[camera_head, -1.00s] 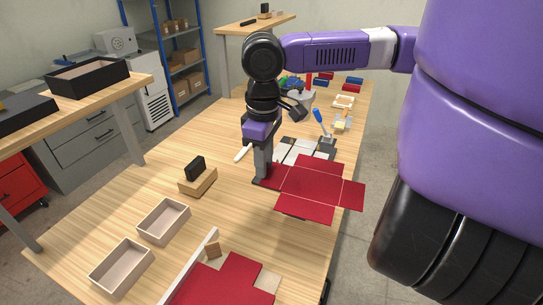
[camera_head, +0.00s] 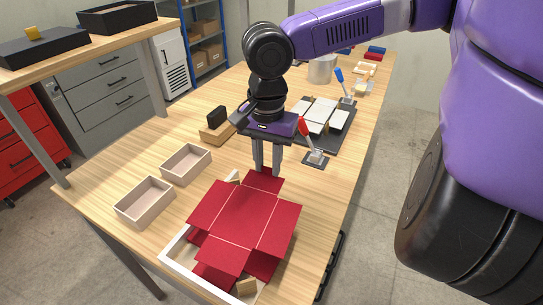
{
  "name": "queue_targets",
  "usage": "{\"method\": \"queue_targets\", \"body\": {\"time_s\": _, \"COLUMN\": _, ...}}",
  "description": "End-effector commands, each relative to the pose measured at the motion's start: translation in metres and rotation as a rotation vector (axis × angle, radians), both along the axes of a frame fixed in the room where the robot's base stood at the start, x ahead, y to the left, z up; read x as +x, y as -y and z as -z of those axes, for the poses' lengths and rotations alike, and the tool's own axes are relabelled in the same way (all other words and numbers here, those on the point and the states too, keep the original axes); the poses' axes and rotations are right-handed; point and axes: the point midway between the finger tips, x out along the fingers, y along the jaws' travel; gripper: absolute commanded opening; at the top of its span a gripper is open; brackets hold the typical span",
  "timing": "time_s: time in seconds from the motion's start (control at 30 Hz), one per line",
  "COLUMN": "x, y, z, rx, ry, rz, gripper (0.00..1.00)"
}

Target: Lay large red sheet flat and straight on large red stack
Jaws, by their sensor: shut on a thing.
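The large red sheet (camera_head: 241,213) is a cross-shaped blank with pale crease lines. My gripper (camera_head: 267,172) points down and is shut on the sheet's far flap. The sheet spans over the large red stack (camera_head: 210,276), which shows only as red patches past the sheet's near and right edges. The sheet sits farther back than the stack, so their outlines do not match. Whether the sheet touches the stack or hangs just above it, I cannot tell. Most of the stack is hidden.
A white corner fence (camera_head: 178,262) borders the stack at left and front, with a small wooden block (camera_head: 246,287) near it. Two empty beige trays (camera_head: 145,202) stand to the left. A red-handled clamp (camera_head: 314,155) and a dark board with white cards (camera_head: 323,118) are behind right.

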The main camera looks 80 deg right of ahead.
Motion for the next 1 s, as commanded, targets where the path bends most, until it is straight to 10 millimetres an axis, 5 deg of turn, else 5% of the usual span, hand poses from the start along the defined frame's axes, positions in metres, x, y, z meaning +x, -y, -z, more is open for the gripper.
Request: {"method": "queue_targets", "body": {"time_s": 1.0, "x": 0.001, "y": -0.004, "z": 0.051, "rx": 0.002, "ry": -0.002, "rz": 0.104, "gripper": 0.00}}
